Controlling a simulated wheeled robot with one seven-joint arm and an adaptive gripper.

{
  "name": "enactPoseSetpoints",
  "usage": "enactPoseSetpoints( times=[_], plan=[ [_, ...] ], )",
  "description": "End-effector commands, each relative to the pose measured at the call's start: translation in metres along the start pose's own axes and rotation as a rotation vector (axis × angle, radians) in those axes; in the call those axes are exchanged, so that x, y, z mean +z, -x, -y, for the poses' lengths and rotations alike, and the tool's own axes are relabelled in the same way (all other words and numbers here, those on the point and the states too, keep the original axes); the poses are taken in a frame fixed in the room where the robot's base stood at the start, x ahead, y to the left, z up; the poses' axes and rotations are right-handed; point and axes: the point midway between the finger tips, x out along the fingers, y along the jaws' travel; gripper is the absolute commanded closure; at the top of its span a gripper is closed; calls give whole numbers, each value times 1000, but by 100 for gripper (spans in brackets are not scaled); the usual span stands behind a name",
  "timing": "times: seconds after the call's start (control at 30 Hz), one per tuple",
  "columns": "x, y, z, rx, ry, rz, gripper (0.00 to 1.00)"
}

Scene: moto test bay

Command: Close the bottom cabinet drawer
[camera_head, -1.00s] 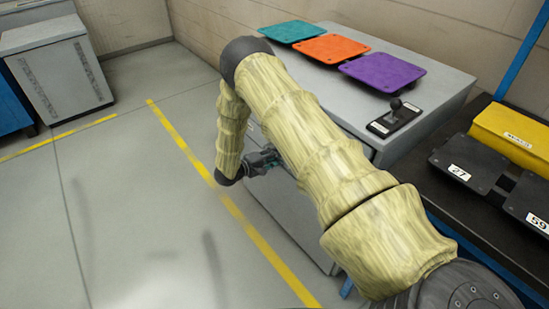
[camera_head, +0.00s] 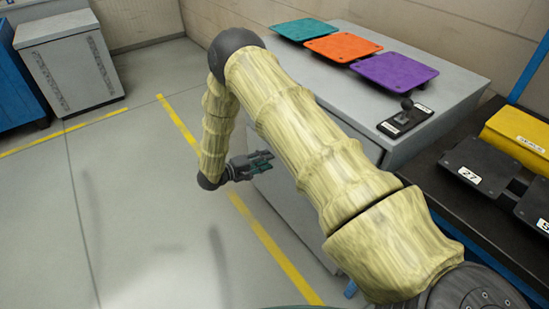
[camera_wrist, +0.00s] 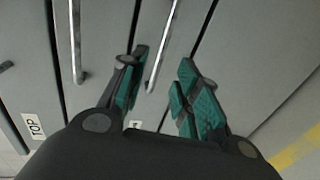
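The grey cabinet (camera_head: 455,88) stands at the right in the head view, its front largely hidden behind my arm. In the wrist view its drawer fronts appear turned sideways, with a "TOP" label (camera_wrist: 33,127) at the left. A bar handle (camera_wrist: 77,40) and another bar handle (camera_wrist: 168,40) run down the fronts. My gripper (camera_head: 268,160) is open and empty, beside the cabinet front. In the wrist view my gripper (camera_wrist: 160,75) has its green-padded fingers spread, with the right-hand handle beyond the gap. I cannot tell how far the bottom drawer stands out.
Teal (camera_head: 306,31), orange (camera_head: 343,47) and purple (camera_head: 395,69) pads and a small lever (camera_head: 406,112) sit on the cabinet top. A dark bench (camera_head: 440,180) adjoins it at the right. The floor (camera_head: 130,190) at the left is clear, crossed by yellow lines.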

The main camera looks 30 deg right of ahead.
Motion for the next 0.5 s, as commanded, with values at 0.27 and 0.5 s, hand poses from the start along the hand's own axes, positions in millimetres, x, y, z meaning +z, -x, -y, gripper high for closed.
enactPoseSetpoints(
  times=[0.27,0.5],
  plan=[
    [0,24,0,-1,0,-1,68],
    [0,26,0,0,0,0,68]
  ],
)
